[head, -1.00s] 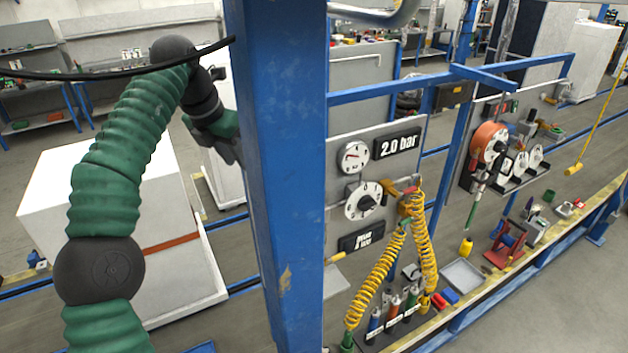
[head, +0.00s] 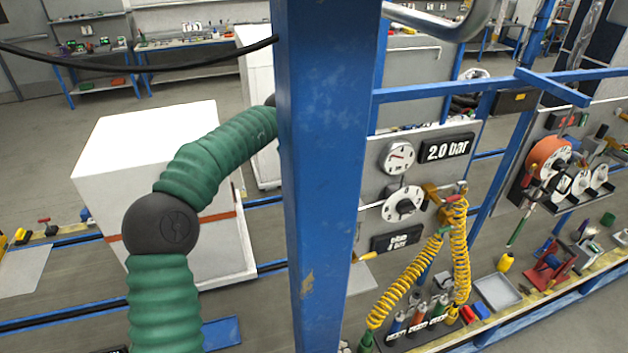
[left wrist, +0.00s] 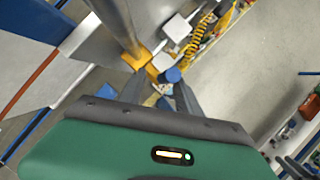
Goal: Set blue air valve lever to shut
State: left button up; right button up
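My left arm reaches behind the blue post in the head view, and the post hides its gripper there. In the left wrist view my left gripper (left wrist: 160,92) shows two grey fingers apart, with a gap between them. A round blue piece (left wrist: 173,75) and a yellow fitting (left wrist: 137,60) lie just beyond the fingertips; I cannot tell whether the blue piece is the valve lever or whether a finger touches it. In the head view no blue lever is clear on the gauge panel (head: 372,170). My right gripper is not in view.
The tall blue post (head: 325,200) stands close in front. The panel carries a pressure gauge (head: 398,157), a dial (head: 404,203), a "2.0 bar" display (head: 447,149) and yellow coiled hoses (head: 462,260). A large white box (head: 150,150) stands at left.

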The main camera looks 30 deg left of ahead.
pick_arm(q)
jog(key=shift+w+d+f, duration=0.15)
jog(key=shift+d+f, duration=0.05)
jog(key=shift+f, duration=0.3)
jog(key=shift+w+d+f, duration=0.15)
jog(key=shift+d+f, duration=0.05)
jog(key=shift+f, duration=0.25)
jog(key=shift+d+f, duration=0.15)
jog(key=shift+d, duration=0.1)
jog(key=shift+w+d, duration=0.1)
jog(key=shift+w, duration=0.1)
jog(key=shift+a, duration=0.4)
jog(key=c, duration=0.4)
jog(key=shift+s, duration=0.15)
grip_shut()
jog(key=shift+s, duration=0.1)
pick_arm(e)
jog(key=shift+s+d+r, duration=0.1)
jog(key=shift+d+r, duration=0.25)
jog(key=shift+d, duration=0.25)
pick_arm(q)
jog(key=shift+r, duration=0.35)
